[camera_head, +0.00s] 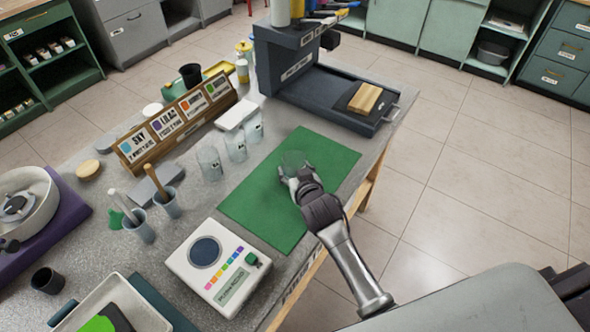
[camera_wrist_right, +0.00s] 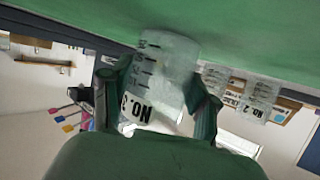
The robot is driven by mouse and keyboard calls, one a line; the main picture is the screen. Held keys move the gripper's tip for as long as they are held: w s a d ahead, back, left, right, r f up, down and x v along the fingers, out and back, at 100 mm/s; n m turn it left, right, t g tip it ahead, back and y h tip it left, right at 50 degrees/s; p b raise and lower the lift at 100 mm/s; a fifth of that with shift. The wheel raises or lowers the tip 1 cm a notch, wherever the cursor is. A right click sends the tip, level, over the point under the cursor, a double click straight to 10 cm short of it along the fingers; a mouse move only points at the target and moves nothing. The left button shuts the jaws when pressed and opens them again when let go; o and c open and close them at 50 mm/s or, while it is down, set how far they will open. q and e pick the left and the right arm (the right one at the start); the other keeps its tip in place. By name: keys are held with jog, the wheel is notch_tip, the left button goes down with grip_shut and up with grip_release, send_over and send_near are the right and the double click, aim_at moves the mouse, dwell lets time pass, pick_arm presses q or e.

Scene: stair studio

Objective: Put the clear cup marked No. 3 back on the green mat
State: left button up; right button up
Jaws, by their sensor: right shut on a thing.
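The clear cup marked No. 3 (camera_wrist_right: 160,80) is between the fingers of my right gripper (camera_wrist_right: 155,105), which is shut on it. In the head view the cup (camera_head: 294,161) shows faintly over the green mat (camera_head: 262,205), and my right gripper (camera_head: 291,178) is around its side. The wrist view, turned over, shows the mat (camera_wrist_right: 230,30) right against the cup's base end; I cannot tell whether they touch. The cup looks about upright. My left gripper is not in view.
Several clear cups, one of them this cup (camera_head: 210,164), stand left of the mat. A white scale-like device (camera_head: 216,268) is at its near left edge. A dark press (camera_head: 320,85) stands beyond it. Most of the mat is bare.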

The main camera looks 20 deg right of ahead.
jog(key=o, duration=1.2)
jog(key=shift+f, duration=0.1)
jog(key=shift+c, duration=0.2)
jog(key=shift+r, duration=0.2)
jog(key=v, duration=1.2)
jog(key=shift+f, duration=0.15)
